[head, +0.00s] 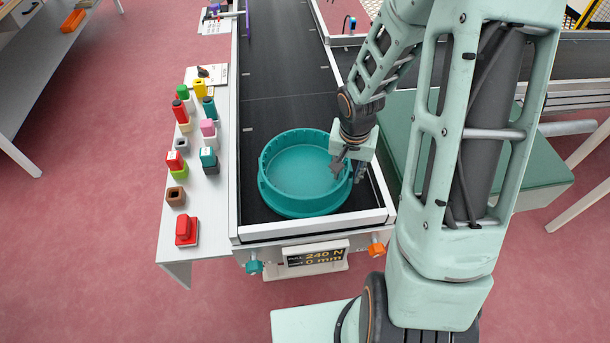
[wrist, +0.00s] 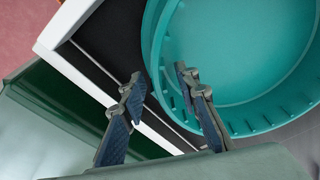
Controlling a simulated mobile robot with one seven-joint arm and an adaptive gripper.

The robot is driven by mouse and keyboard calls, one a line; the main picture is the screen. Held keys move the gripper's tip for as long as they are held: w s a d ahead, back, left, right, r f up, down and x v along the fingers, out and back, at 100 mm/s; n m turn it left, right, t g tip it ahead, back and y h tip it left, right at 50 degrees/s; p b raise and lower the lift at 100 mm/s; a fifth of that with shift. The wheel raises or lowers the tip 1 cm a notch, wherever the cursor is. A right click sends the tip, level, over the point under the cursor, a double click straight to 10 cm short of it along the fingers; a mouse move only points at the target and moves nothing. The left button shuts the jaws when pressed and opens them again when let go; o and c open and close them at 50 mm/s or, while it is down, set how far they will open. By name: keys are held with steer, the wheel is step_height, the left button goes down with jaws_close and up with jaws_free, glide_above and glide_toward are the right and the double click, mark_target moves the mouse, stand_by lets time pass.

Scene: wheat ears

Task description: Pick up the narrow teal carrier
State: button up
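A round teal carrier (head: 305,199), like a shallow tub with a ribbed rim, sits upright at the near end of the black conveyor belt. It also shows in the wrist view (wrist: 225,60), cut off by the frame. My gripper (head: 347,168) is at the carrier's right side, pointing down. In the wrist view my gripper (wrist: 160,80) is open and empty. One finger appears over the carrier's inside and the other outside its wall, over the belt. I cannot tell whether either finger touches the wall or how far down they reach.
A white frame (head: 310,229) borders the belt's near end, with a display (head: 315,255) below it. A white side table (head: 213,225) at left holds several small coloured containers and a red block (head: 186,230). The belt (head: 285,80) behind the carrier is clear.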

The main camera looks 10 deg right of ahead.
steer(key=shift+w+f, duration=0.1)
steer(key=shift+f, duration=0.35)
jaws_close()
steer(key=shift+r, duration=0.1)
